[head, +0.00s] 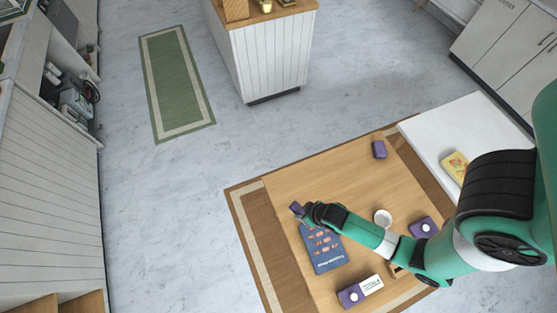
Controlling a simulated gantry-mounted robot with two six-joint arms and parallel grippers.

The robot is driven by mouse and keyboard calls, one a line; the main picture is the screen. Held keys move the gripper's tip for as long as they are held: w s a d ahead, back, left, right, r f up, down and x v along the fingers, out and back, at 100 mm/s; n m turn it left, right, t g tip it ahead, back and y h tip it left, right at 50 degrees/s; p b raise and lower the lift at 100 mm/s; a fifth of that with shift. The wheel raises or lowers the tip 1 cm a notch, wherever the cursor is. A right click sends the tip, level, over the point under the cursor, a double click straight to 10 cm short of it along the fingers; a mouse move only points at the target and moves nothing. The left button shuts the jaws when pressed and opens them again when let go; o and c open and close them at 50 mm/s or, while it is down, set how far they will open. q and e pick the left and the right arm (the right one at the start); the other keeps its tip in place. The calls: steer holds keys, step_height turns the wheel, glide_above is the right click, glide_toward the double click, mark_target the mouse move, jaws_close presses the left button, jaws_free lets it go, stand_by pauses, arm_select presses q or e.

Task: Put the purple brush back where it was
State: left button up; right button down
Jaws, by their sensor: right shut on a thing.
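My right gripper (306,212) reaches in from the right and is shut on a small dark purple thing (297,208), which looks like the purple brush. It is over the left part of the wooden table (320,185), at the upper edge of a blue menu card (325,258). The gripper hides part of the brush, and I cannot tell how high it is above the table. My left gripper is not in view.
A purple block (379,149) lies at the table's far right. A small white cup (383,217), a purple item with a white top (421,229) and another purple item (350,296) beside a white card are on the table. The table's upper middle is clear.

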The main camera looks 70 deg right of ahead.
steer(key=shift+w+d+f+b, duration=1.55)
steer(key=shift+w+f+b, duration=0.25)
steer(key=shift+f, duration=0.35)
steer(key=shift+w+d+f+b, duration=1.5)
steer(key=shift+w+f+b, duration=0.25)
steer(key=shift+f, duration=0.45)
steer(key=shift+w+d+f+b, duration=1.55)
steer(key=shift+w+f+b, duration=0.25)
steer(key=shift+f, duration=0.35)
steer(key=shift+f, duration=0.1)
steer(key=shift+c, duration=1.5)
jaws_free()
